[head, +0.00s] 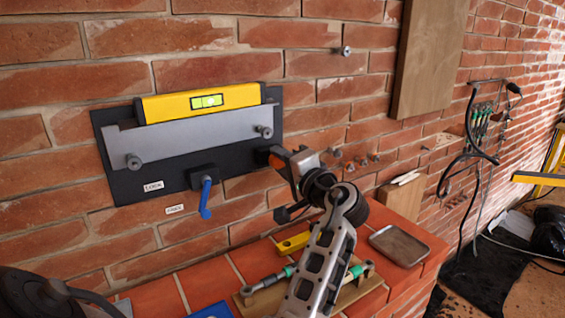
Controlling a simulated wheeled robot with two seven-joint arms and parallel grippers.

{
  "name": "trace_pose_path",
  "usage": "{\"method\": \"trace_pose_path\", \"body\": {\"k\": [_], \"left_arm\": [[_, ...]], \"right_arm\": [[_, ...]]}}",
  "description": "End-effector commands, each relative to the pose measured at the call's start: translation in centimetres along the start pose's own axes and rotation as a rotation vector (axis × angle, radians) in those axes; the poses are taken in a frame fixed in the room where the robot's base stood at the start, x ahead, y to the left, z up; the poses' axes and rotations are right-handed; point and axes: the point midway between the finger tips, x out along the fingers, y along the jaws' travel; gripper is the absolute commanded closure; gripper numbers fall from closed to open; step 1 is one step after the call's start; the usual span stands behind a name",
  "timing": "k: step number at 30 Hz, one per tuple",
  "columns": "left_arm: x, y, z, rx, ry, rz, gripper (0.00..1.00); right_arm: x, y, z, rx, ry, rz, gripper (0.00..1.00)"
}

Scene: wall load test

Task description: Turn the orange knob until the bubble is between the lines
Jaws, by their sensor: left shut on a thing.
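A yellow spirit level (170,106) rests on a grey metal bar (190,136) on a black wall plate. The level's green vial (207,102) faces me, but it is too small to tell where the bubble sits against the lines. The level and bar tilt, with the right end higher in the picture. The orange knob (275,161) is at the plate's right edge, mostly hidden by my left gripper (284,164). My left gripper is shut on the knob, reaching it from the right. My right gripper is not in view.
A blue lever (206,198) hangs below the plate, near a LOCK label (153,187). Below, a brick ledge holds a wooden board with tools (265,284), a yellow object (293,243) and a grey tray (399,245). Small pegs and hanging cables are on the wall to the right.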

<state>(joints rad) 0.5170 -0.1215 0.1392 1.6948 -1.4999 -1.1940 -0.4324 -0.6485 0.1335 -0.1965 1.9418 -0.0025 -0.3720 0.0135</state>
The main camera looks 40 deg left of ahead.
Motion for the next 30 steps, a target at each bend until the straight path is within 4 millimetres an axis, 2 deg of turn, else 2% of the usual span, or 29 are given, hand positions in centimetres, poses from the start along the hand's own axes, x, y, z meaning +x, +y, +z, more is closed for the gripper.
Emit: {"method": "trace_pose_path", "body": {"k": [12, 13, 15, 25, 30], "left_arm": [[0.0, -0.1, -0.1, 0.006, 0.003, -0.002, 0.89], [0.0, -0.1, -0.1, 0.006, 0.003, -0.002, 0.61], [0.0, -0.1, -0.1, 0.006, 0.003, -0.001, 0.44], [-0.3, 0.1, 0.0, 0.006, 0.002, 0.0, 0.44], [-2.4, 0.3, 0.0, 0.004, 0.004, 0.002, 0.44]], "right_arm": [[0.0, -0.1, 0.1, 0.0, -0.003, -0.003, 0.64], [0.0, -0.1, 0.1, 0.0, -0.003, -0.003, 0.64], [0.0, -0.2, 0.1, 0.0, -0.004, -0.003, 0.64], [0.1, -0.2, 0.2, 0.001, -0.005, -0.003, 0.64], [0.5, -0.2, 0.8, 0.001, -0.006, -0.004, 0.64]]}}
